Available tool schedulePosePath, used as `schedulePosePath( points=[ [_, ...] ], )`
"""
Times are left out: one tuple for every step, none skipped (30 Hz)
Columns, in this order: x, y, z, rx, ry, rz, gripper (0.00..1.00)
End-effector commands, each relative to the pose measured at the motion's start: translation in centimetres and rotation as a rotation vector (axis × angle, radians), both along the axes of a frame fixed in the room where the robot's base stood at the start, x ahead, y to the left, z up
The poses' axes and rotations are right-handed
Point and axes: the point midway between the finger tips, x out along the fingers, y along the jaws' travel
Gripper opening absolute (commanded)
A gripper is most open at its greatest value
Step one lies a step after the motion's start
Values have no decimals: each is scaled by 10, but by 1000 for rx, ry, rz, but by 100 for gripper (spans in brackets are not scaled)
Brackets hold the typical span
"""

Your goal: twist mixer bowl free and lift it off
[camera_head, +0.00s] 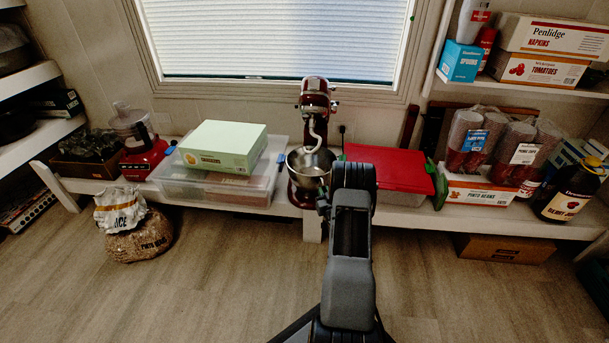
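The dark red stand mixer (315,92) stands on the low white shelf under the window, its head raised above the bowl. A pale dough hook (314,132) hangs from the head. The shiny metal mixer bowl (308,164) sits upright on the mixer's base, its right side partly covered by my arm. My arm reaches up from the bottom middle. A dark part of my gripper (323,205) shows just below and right of the bowl. The fingers are mostly hidden behind my arm, so I cannot tell whether they touch the bowl.
A clear bin (225,193) with a green box (224,146) stands close left of the mixer. A red-lidded bin (395,172) stands close right, partly behind my arm. Bags of rice and beans (138,238) sit on the floor at left. The floor in front is mostly clear.

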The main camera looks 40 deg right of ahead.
Motion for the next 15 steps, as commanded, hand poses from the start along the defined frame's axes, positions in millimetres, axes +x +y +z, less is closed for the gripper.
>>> schedulePosePath(
  points=[
    [0,0,0,0,0,0,21],
    [0,0,0,0,0,0,24],
    [0,0,0,0,0,0,28],
    [0,0,0,0,0,1,31],
    [0,0,0,0,0,1,34],
    [0,0,0,0,0,1,37],
    [0,0,0,0,0,1,40],
    [0,1,0,0,0,1,41],
    [0,1,0,0,0,1,41],
    [0,1,0,0,0,1,41],
    [0,1,0,0,0,1,41],
    [0,1,0,0,0,1,41],
    [-1,1,-3,5,7,2,41],
    [-1,2,-3,5,7,2,41],
    [-2,2,-3,5,7,1,41]
  ],
)
